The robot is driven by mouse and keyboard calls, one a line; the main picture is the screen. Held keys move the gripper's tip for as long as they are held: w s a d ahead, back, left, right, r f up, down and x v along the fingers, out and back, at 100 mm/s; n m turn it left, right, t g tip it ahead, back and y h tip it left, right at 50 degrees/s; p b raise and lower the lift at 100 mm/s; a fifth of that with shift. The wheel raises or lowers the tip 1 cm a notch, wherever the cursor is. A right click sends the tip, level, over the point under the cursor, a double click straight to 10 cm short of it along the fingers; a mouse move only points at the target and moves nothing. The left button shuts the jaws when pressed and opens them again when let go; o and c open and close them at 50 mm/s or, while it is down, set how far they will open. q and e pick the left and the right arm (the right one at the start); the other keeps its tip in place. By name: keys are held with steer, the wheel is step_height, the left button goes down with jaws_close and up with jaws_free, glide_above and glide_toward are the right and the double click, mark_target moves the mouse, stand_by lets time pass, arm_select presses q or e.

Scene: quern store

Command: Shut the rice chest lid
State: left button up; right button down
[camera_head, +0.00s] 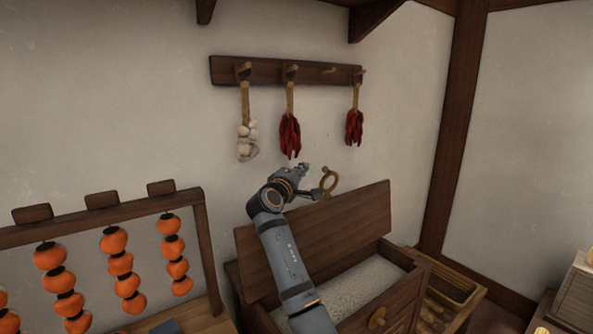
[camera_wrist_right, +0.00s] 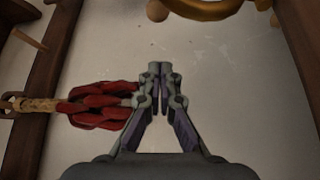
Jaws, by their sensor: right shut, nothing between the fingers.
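The rice chest (camera_head: 405,290) stands at the lower right against the wall, with pale grain showing inside. Its brown wooden lid (camera_head: 345,225) stands raised and leans back, so the chest is open. My right arm rises in front of the lid and hides part of it. My right gripper (camera_head: 316,194) is shut and empty near the lid's upper edge; contact cannot be told. Its closed fingers show in the right wrist view (camera_wrist_right: 160,75). My left gripper is out of view.
A brass-coloured ring (camera_head: 329,182) is close to the gripper. Red chillies (camera_head: 290,136) and garlic (camera_head: 246,141) hang from a wall peg rail (camera_head: 285,72). Orange fruit strings (camera_head: 120,265) hang on a rack at left. A wooden box (camera_head: 450,284) stands right of the chest.

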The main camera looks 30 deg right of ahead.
arm_select(q)
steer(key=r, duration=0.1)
steer(key=p, duration=0.1)
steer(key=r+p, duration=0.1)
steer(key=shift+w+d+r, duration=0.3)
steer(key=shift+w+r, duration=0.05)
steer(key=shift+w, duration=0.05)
arm_select(e)
steer(key=s+d, duration=0.2)
steer(key=shift+s+d+f, duration=0.1)
steer(key=shift+s+d, duration=0.2)
steer(key=shift+d, duration=0.1)
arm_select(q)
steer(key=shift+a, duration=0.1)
